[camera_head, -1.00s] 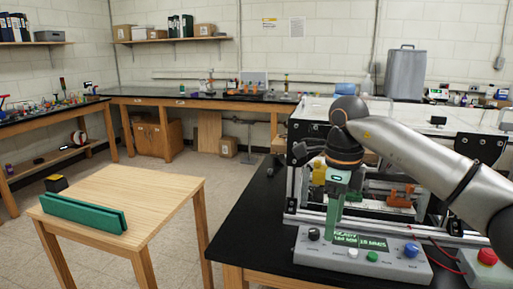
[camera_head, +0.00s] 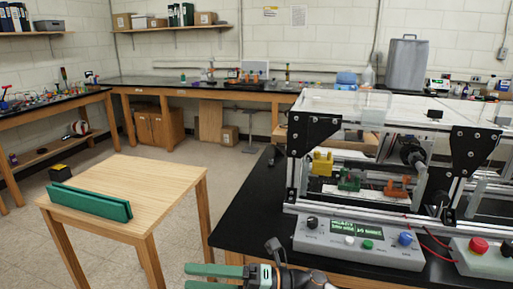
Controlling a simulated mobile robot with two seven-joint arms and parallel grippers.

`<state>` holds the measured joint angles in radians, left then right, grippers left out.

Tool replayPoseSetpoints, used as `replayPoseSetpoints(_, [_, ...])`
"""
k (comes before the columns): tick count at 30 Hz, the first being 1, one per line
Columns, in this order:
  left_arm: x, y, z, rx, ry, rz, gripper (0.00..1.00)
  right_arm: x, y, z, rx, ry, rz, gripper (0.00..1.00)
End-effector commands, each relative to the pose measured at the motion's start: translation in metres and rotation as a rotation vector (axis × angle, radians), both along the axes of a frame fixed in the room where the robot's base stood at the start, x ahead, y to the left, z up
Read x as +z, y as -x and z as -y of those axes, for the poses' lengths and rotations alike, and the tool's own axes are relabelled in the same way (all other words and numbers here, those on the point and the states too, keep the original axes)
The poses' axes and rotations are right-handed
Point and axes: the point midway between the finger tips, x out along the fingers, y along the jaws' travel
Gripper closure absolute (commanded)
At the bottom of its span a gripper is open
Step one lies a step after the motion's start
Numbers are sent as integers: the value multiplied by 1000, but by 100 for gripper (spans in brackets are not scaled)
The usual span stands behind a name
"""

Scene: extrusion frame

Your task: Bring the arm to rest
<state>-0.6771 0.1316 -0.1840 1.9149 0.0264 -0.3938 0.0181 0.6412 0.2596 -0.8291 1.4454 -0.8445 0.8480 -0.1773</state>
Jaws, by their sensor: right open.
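My right gripper (camera_head: 190,277) is at the bottom edge of the head view, low in front of the black bench. Its two green fingers point left and are apart, with nothing seen between them. The lower finger is partly cut off by the picture edge, and most of my right arm is out of view. My left gripper is not in view.
The extrusion frame (camera_head: 299,165) stands on the black bench (camera_head: 240,222), holding yellow, green and orange parts. A grey control box (camera_head: 375,252) with knobs sits before it. A wooden table (camera_head: 165,185) at left bears a green bar (camera_head: 90,203). Floor shows between table and bench.

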Motion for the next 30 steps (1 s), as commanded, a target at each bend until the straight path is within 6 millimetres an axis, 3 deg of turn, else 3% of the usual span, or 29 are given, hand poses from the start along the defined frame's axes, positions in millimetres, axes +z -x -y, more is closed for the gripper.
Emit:
replayPoseSetpoints(4, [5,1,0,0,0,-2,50,-8,-16,22,-208,-208,-330,31])
replayPoseSetpoints(7, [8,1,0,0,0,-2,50,-28,-29,49,-356,-324,-559,31])
replayPoseSetpoints(11, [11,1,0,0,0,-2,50,-72,-36,92,-555,-448,-866,31])
replayPoseSetpoints(14, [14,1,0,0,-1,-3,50,-118,-30,129,-711,-522,-1106,31])
replayPoseSetpoints(17, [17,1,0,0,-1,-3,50,-169,-8,166,-869,-583,-1348,31])
replayPoseSetpoints(22, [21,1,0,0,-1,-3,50,-251,59,223,-1126,-648,-1733,31])
replayPoseSetpoints(27, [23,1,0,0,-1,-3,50,-297,124,255,-1298,-672,-1987,31])
replayPoseSetpoints(30, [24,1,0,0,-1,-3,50,-309,145,264,-1348,-676,-2062,31])
